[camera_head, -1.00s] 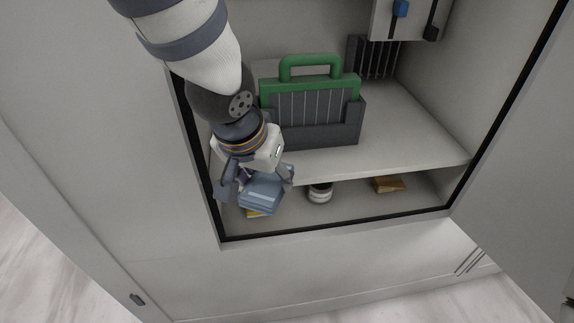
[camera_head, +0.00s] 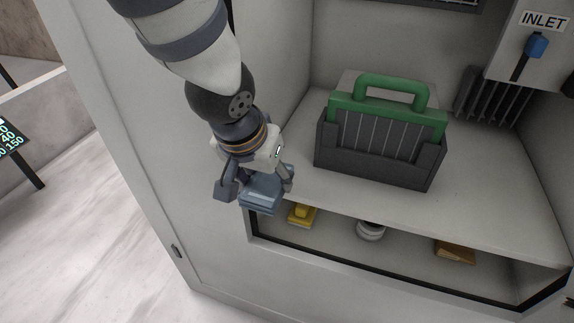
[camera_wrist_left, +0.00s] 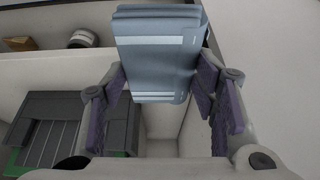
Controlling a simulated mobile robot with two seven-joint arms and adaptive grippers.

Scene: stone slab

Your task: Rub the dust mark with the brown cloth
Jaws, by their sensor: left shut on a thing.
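My left gripper (camera_head: 256,184) is shut on a blue-grey folded-looking item (camera_head: 262,198), which has pale stripes in the left wrist view (camera_wrist_left: 160,60). It holds this item outside the cabinet, by the left edge of the opening. A flat brown item (camera_head: 455,252), possibly the brown cloth, lies at the right of the low shelf, apart from the gripper. It also shows in the left wrist view (camera_wrist_left: 20,43). I cannot make out a dust mark. My right gripper is not in view.
Above, a dark filter box (camera_head: 375,157) with a green-handled panel (camera_head: 392,88) stands on the upper shelf. An INLET panel with a blue-knobbed lever (camera_head: 538,45) is at the right.

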